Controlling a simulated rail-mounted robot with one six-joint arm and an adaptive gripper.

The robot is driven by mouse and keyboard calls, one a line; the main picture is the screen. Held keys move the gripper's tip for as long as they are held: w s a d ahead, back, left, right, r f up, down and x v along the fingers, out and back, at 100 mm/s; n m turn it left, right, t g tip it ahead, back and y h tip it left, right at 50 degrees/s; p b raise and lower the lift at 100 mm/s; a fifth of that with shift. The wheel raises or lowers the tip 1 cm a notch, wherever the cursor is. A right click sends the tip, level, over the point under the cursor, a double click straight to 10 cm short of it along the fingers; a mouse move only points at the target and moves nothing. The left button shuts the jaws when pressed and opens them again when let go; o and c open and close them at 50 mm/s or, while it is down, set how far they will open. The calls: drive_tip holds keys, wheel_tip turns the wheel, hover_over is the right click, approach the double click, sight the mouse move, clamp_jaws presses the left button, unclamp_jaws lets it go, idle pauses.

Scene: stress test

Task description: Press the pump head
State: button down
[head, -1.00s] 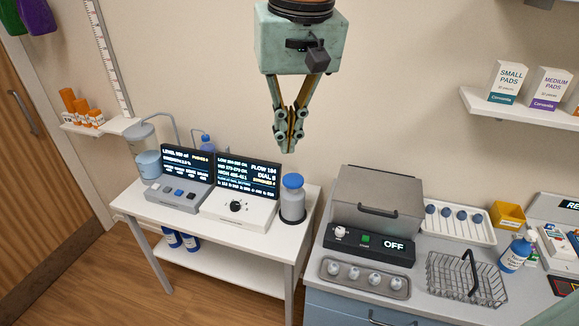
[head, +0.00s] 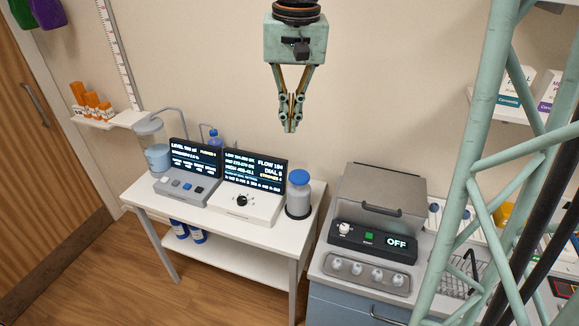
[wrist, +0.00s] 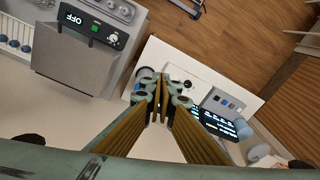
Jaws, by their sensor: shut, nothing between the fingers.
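My gripper (head: 289,128) hangs shut and empty above the white table, in front of the wall. Its closed fingers (wrist: 162,85) also show in the wrist view, pointing toward the table. A small blue bottle with a narrow top (head: 214,138) stands behind the two screens, left of and below my gripper; its lower part is hidden. The blue bottle with a white pump head on the right counter, seen in the earlier head frame, is hidden now behind my green lattice structure. Nothing touches my fingertips.
A grey jar with a blue lid (head: 299,195) stands at the table's right end. Left of it are a dial console (head: 239,206) and a button console (head: 181,190). The grey lidded unit (head: 376,203) reads OFF. A clear tank (head: 152,145) stands at the left.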

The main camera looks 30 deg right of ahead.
drive_tip(key=w+d+f+m+g+p, duration=0.1)
drive_tip(key=w+d+f, duration=0.2)
drive_tip(key=w, duration=0.2)
drive_tip(key=w+d+f+m+p, duration=0.1)
drive_tip(key=w+d+f+p, duration=0.15)
drive_tip(key=w, duration=0.25)
drive_tip(key=m+g+p, duration=0.1)
drive_tip(key=m+p, duration=0.1)
hover_over(300, 173)
drive_tip(key=w, duration=0.1)
wheel_tip(300, 173, down, 10)
drive_tip(key=shift+d+f+y, duration=0.25)
drive_tip(key=shift+d+y, duration=0.15)
drive_tip(key=shift+f, duration=0.1)
drive_tip(key=shift+s+a+f+p, duration=0.15)
drive_tip(key=shift+f+p, duration=0.1)
drive_tip(key=shift+f, duration=2)
drive_tip(key=shift+s+a+f+p, duration=0.15)
drive_tip(key=shift+s+f+p, duration=0.1)
drive_tip(key=shift+f, duration=2.05)
drive_tip(key=shift+s+a+f+p, duration=0.15)
drive_tip(key=shift+f+p, duration=0.1)
drive_tip(key=shift+f, duration=2)
drive_tip(key=shift+f, duration=0.1)
